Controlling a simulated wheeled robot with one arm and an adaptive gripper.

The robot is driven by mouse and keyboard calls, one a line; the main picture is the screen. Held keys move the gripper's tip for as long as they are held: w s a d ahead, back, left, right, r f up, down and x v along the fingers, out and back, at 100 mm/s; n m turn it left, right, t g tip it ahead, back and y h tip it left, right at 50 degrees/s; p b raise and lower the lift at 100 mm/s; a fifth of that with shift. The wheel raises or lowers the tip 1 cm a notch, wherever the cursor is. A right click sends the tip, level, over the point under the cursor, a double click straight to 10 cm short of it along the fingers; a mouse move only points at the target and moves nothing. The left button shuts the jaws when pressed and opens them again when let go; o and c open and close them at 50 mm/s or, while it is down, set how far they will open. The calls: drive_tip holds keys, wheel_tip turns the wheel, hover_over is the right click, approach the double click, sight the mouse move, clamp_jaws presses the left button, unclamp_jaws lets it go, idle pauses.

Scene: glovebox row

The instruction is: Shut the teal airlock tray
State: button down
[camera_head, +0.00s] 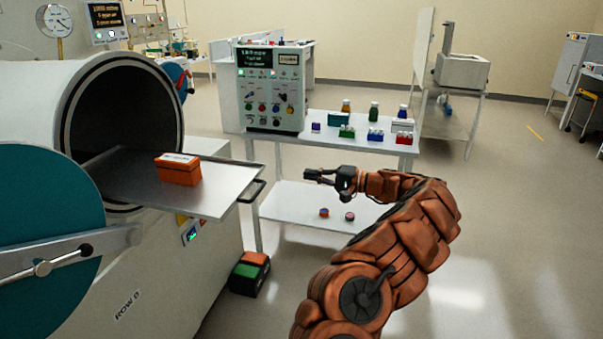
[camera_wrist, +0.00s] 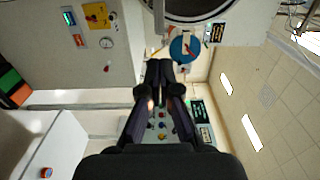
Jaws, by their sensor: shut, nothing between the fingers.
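The airlock with the teal door (camera_head: 45,235) is at the left in the head view, and the door stands swung open. Its flat metal tray (camera_head: 225,190) sticks well out of the round dark opening (camera_head: 125,125). The tray has a dark handle (camera_head: 252,190) at its outer end. An orange box (camera_head: 178,170) with a white label rests on the tray. My gripper (camera_head: 308,174) is to the right of the handle, apart from it, shut and empty. In the wrist view my shut gripper (camera_wrist: 160,68) is in the middle; the tray cannot be made out clearly there.
A white table (camera_head: 350,150) with a control panel (camera_head: 270,88) and several small bottles stands behind my gripper. Two small round items lie on its lower shelf (camera_head: 290,205). A green and orange box (camera_head: 249,273) sits on the floor below the tray. Floor at the right is free.

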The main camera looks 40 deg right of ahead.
sight(264, 169)
drive_tip(key=p+x, duration=0.3)
drive_tip(key=x, duration=0.9)
drive_tip(key=shift+a, duration=0.1)
drive_tip(key=shift+w+a, duration=0.1)
